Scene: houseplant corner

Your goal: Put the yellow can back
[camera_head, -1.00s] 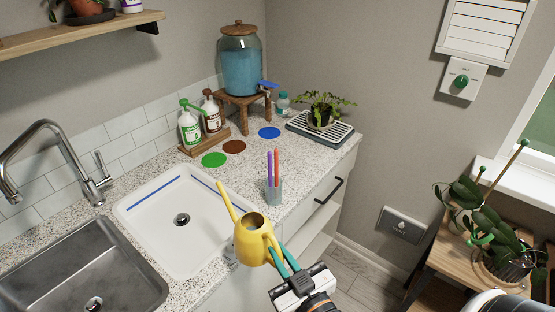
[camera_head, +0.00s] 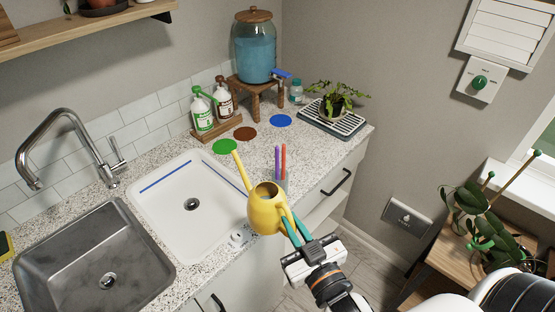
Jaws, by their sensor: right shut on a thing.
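The yellow watering can (camera_head: 266,208) has a long spout that points up and to the left. My right gripper (camera_head: 293,232) is shut on the can's handle, on its right side. It holds the can in front of the counter's front edge, to the right of the white basin, and the can looks upright. The can hides the lower part of the cup with the purple and orange sticks (camera_head: 280,163). My left gripper is out of the picture.
A white basin (camera_head: 165,219) with a blue line and a steel sink (camera_head: 75,262) fill the counter's left. Green (camera_head: 225,147), brown (camera_head: 245,134) and blue (camera_head: 281,121) discs lie behind. Two pump bottles, a glass dispenser (camera_head: 254,50) and a potted plant on a ribbed tray (camera_head: 352,124) stand farther back.

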